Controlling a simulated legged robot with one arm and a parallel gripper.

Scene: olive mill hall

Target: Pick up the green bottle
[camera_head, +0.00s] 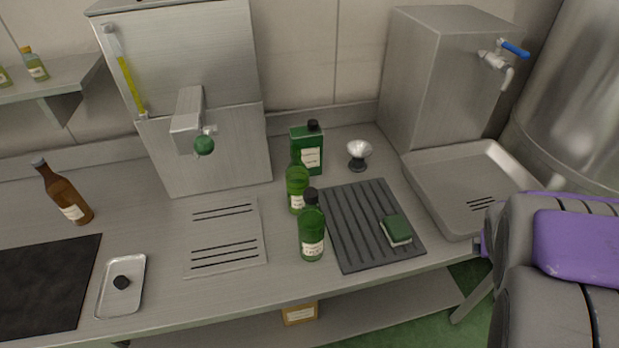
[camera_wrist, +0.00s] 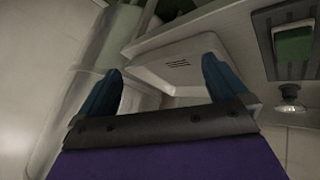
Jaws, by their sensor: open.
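A green bottle (camera_head: 312,232) with a dark cap and white label stands upright on the steel counter, at the left edge of the dark ribbed mat. Just behind it stands a second green bottle (camera_head: 297,190), partly hidden by its neck. A squarer dark green container (camera_head: 307,151) with a black cap and white label stands behind both. My gripper (camera_wrist: 160,66) is open and empty in the wrist view, its two blue fingers spread. No bottle shows there. In the head view my arm is at the right, well apart from the bottles; the fingers are not seen.
The ribbed mat (camera_head: 345,222) holds a green sponge (camera_head: 396,230). A steel tray (camera_head: 428,207) lies at right below a tap. A brown bottle (camera_head: 68,200) and small tray (camera_head: 109,296) are at left. Counter in front is clear.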

